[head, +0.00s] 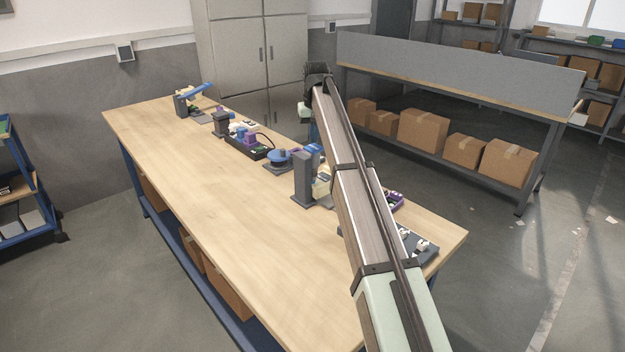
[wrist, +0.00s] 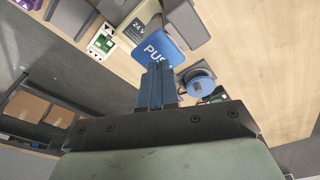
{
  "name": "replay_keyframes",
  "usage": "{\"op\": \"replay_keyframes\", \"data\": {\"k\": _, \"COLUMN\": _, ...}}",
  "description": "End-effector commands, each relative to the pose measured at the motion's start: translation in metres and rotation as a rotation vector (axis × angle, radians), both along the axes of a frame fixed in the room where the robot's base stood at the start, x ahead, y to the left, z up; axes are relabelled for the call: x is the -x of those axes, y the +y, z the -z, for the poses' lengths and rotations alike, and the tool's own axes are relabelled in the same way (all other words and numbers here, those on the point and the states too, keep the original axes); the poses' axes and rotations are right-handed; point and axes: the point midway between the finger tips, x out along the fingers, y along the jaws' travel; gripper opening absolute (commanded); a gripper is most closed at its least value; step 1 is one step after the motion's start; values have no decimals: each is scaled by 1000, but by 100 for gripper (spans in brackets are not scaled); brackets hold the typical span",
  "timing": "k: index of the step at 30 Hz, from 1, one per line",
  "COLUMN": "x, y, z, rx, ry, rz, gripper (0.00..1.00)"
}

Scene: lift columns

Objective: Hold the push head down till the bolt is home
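The push head is a blue pad marked "PUSH" (wrist: 158,47), seen close up in the wrist view. In the head view a blue pad (head: 306,152) tops the grey upright stand (head: 303,184), partly behind my arm. My gripper (wrist: 157,68) shows two blue fingers side by side with no clear gap, shut with nothing seen between them. The fingertips overlap the near edge of the pad in the wrist view; I cannot tell whether they touch it. A cream block marked "24V" (wrist: 135,32) is beside the pad. I cannot make out the bolt.
A round blue knob on a grey base (head: 279,158) stands close by; it also shows in the wrist view (wrist: 201,83). A black tray of parts (head: 247,147) and a blue lever stand (head: 190,103) are farther along the wooden table (head: 200,190). The table's left side is clear.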

Motion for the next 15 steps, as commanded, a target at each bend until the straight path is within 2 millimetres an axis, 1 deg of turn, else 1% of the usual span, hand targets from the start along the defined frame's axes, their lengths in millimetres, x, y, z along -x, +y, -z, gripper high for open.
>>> {"op": "replay_keyframes", "data": {"k": 15, "x": 0, "y": 0, "z": 6, "rx": 0, "ry": 0, "rz": 0, "gripper": 0}}
